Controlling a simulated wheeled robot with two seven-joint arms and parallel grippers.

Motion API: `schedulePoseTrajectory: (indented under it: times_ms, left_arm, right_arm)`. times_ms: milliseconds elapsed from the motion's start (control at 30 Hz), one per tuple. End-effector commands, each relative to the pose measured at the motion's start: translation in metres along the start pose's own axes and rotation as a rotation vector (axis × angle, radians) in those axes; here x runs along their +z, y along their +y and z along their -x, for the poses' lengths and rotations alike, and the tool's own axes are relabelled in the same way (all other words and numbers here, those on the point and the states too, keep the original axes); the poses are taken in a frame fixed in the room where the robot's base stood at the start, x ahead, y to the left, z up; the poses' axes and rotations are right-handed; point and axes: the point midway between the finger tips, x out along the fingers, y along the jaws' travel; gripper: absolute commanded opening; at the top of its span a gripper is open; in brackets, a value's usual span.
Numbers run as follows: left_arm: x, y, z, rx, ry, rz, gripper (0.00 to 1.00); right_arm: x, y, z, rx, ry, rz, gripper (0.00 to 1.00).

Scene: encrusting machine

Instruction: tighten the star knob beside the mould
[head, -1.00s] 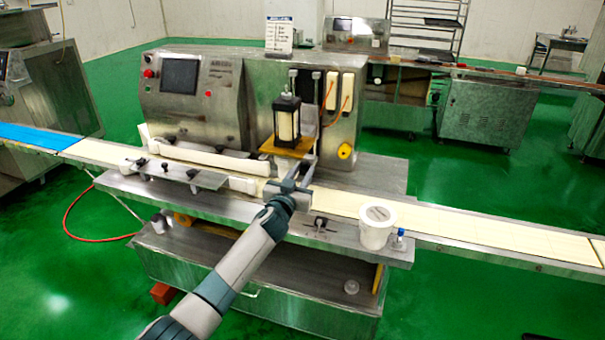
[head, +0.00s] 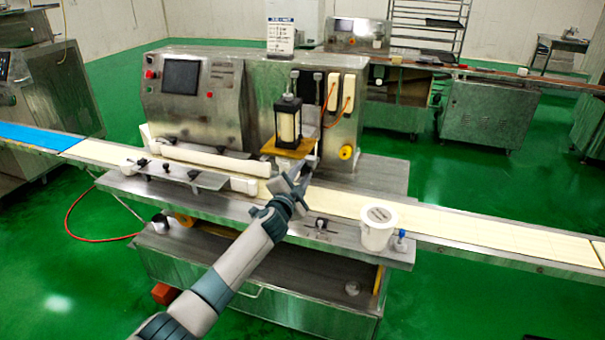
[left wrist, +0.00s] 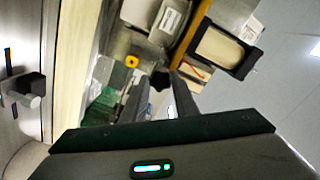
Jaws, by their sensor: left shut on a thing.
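The mould unit (head: 287,122), a black-framed block on an orange plate (head: 288,147), stands over the belt in the head view. It shows tilted at the upper right of the left wrist view (left wrist: 222,47). A dark star knob (left wrist: 160,79) shows between my left gripper's fingertips in the left wrist view. My left gripper (head: 309,172) is beside and below the orange plate, its fingers shut on the knob. The knob is hard to make out in the head view, where the gripper covers that spot. My right gripper is not in view.
A pale conveyor belt (head: 450,228) runs left to right under the mould. A white tub (head: 378,228) and a small blue-capped bottle (head: 400,242) stand on the front ledge to the right. A yellow knob (head: 346,152) sits on the machine housing.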

Motion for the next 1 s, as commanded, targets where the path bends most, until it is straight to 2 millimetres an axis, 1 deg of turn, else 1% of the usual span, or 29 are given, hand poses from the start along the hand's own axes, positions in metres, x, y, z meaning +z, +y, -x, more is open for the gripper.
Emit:
schedulePoseTrajectory:
  times_ms: [200, 400, 500, 800, 1000]
  left_arm:
    - [0.001, 0.0, 0.0, 0.002, -0.001, -0.2, 0.04]
    - [0.0, -0.001, 0.0, 0.002, -0.002, -0.352, 0.04]
    - [0.0, -0.001, 0.0, 0.002, -0.002, -0.408, 0.04]
    - [0.001, -0.001, 0.0, 0.002, -0.002, -0.49, 0.04]
    - [0.001, -0.001, 0.0, 0.002, -0.001, -0.495, 0.04]
  right_arm:
    - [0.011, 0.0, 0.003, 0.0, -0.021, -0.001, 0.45]
    - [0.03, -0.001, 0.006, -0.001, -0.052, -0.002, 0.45]
    - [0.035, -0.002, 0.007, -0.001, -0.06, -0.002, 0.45]
    - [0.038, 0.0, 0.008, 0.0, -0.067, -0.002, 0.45]
    - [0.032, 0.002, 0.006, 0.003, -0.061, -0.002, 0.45]
